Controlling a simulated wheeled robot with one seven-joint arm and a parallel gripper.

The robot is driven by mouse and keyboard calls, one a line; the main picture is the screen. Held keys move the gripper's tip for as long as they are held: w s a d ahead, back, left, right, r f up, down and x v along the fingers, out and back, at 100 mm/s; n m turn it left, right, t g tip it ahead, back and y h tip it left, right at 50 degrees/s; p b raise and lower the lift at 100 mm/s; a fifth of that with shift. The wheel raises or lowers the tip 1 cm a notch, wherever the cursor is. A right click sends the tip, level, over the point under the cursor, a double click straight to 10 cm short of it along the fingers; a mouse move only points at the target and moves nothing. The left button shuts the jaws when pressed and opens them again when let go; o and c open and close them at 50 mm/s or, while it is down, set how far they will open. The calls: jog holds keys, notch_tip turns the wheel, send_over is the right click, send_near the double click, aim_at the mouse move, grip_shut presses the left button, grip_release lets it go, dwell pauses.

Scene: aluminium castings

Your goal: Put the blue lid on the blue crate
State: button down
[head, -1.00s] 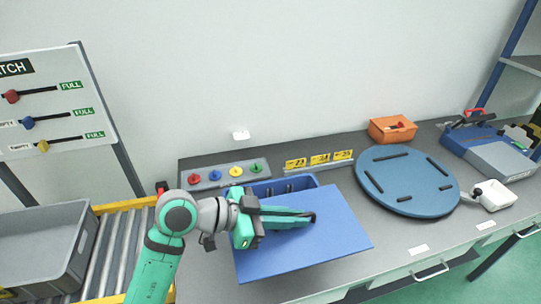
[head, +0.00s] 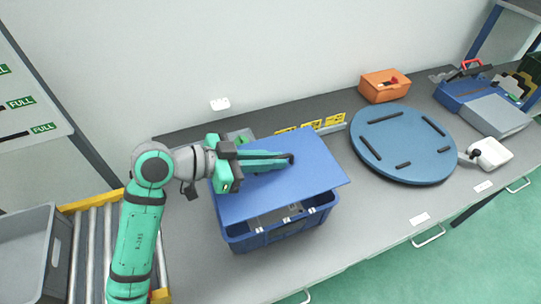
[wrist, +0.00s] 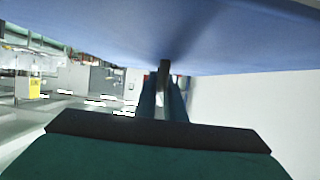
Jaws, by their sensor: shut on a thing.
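The blue lid (head: 305,160) is a flat blue panel, held above the blue crate and covering most of its top in the head view. The blue crate (head: 285,233) stands on the grey bench, its near wall and part of its inside showing below the lid's front edge. The lid looks raised and shifted to the back of the crate. My gripper (head: 270,160) is shut on the lid, with its fingers lying across the lid's left part. In the wrist view the lid (wrist: 160,30) fills the top, above the fingers (wrist: 163,90). Its grip point is partly hidden.
A round blue turntable (head: 405,145) lies to the right on the bench (head: 375,220). An orange box (head: 385,86) stands behind it, and a white device (head: 490,153) beside it. A grey tote (head: 25,250) and roller conveyor (head: 90,245) are at left. The bench front is clear.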

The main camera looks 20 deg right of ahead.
aim_at(269, 176)
jog(key=shift+a, duration=0.2)
jog(key=shift+a+f, duration=0.1)
jog(key=shift+a, duration=0.05)
jog(key=shift+f, duration=2.8)
